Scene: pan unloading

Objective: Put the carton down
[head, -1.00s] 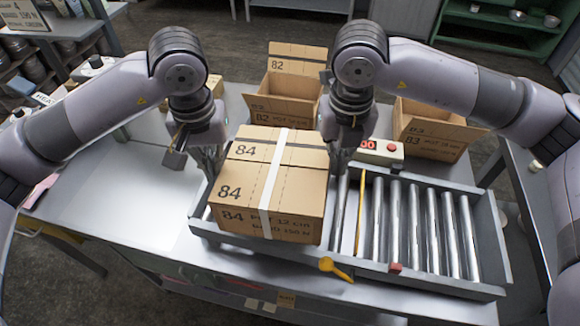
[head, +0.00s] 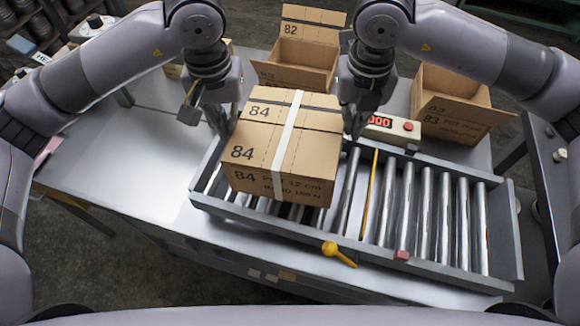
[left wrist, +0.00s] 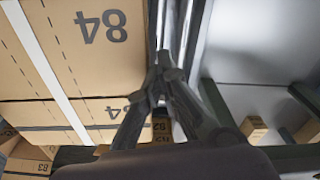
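The carton (head: 262,161) is a closed brown box marked 84 with a white tape strip. It is upright at the left part of the roller conveyor (head: 430,262), its base on or very close to the rollers. My left gripper (head: 222,122) is at the carton's left side. In the left wrist view its fingers (left wrist: 163,76) converge with nothing visible between them, alongside the carton (left wrist: 90,62). My right gripper (head: 354,125) is at the carton's right side. Its fingers are small and partly hidden, so their opening is unclear.
Open cartons marked 82 (head: 297,68) and 83 (head: 455,118) stand behind the conveyor. A box with a red display (head: 392,128) sits behind the rollers. A yellow lever (head: 338,253) is at the conveyor's front edge.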

